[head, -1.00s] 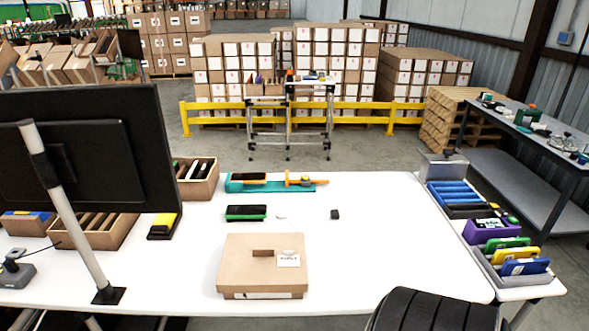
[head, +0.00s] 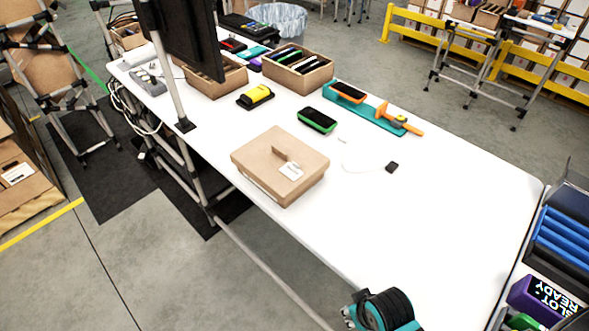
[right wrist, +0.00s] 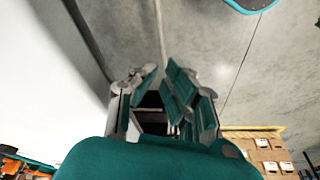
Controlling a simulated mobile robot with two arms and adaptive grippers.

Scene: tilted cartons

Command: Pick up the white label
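The carton sits on the white table (head: 430,220), apart from both grippers. My right gripper (right wrist: 160,72) shows in the right wrist view, with a gap between its fingers and nothing held. Bare floor lies beyond it. My left gripper is not in view.
A green-edged black device (head: 317,120), a small black block (head: 392,167) on a thin cable and a teal tray (head: 365,108) lie behind the carton. A monitor pole (head: 165,65) stands to the left.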

